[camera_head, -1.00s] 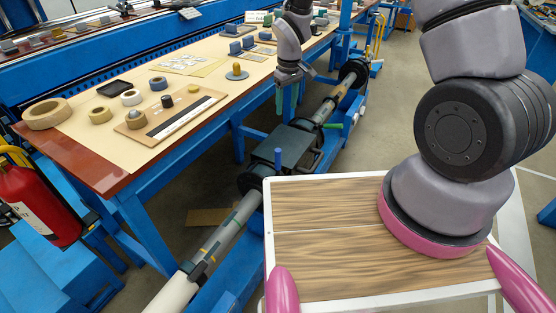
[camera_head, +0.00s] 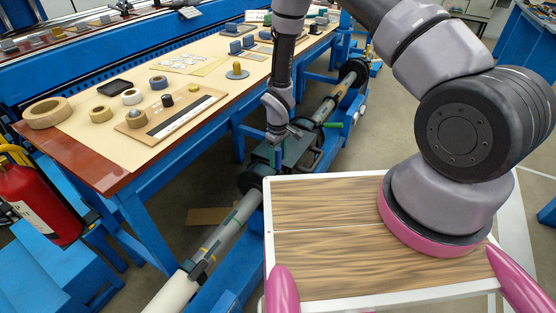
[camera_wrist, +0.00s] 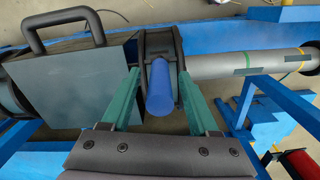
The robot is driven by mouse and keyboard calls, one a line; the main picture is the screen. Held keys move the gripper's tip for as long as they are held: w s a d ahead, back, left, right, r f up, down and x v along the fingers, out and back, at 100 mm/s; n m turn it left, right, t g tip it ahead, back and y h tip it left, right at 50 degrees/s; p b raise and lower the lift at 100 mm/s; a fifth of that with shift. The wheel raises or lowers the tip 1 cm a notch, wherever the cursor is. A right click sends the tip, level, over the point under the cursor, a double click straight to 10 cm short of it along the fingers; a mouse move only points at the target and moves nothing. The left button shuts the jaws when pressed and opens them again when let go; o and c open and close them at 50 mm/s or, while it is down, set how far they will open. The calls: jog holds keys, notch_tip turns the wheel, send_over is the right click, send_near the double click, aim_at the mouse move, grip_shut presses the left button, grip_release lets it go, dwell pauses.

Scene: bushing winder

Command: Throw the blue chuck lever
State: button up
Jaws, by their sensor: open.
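The blue chuck lever (camera_wrist: 160,92) stands up from the dark chuck ring (camera_wrist: 160,45) in the wrist view, with its rounded end toward the camera. My gripper (camera_wrist: 159,78) is open, with one green finger on each side of the lever and a visible gap to both. I cannot tell there how deep the fingers reach.
A dark box with a handle (camera_wrist: 75,75) stands left of the chuck in the wrist view; a grey shaft (camera_wrist: 240,65) runs right. A table (camera_head: 160,148) with rings and boards stands to the left. A green lever (camera_head: 332,125) is farther along the winder.

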jog(key=shift+f, duration=0.6)
grip_shut()
dwell(1.1)
